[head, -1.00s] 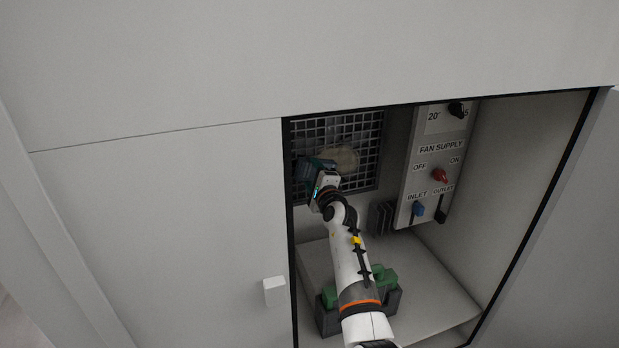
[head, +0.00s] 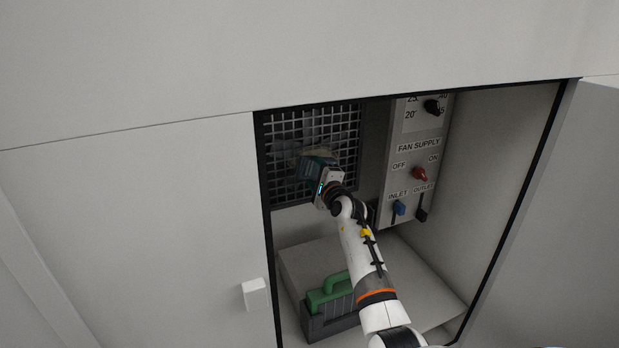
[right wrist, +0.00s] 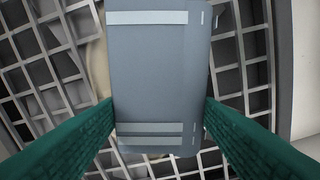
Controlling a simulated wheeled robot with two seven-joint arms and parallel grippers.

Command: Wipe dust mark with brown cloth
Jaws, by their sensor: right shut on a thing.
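My right gripper (head: 318,168) is in front of a dark wire grille inside an open cabinet. In the head view a dull brownish patch (head: 284,154) shows on the grille left of the gripper. I cannot tell cloth from dust mark in these patches. My left gripper is not in view.
The grille (head: 350,130) fills the upper left of the opening. A control panel (head: 408,165) with knobs and levers stands right of it. A grey box with a green handle (head: 330,300) sits below, partly behind my arm. The shelf (head: 415,270) right of my arm is clear.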

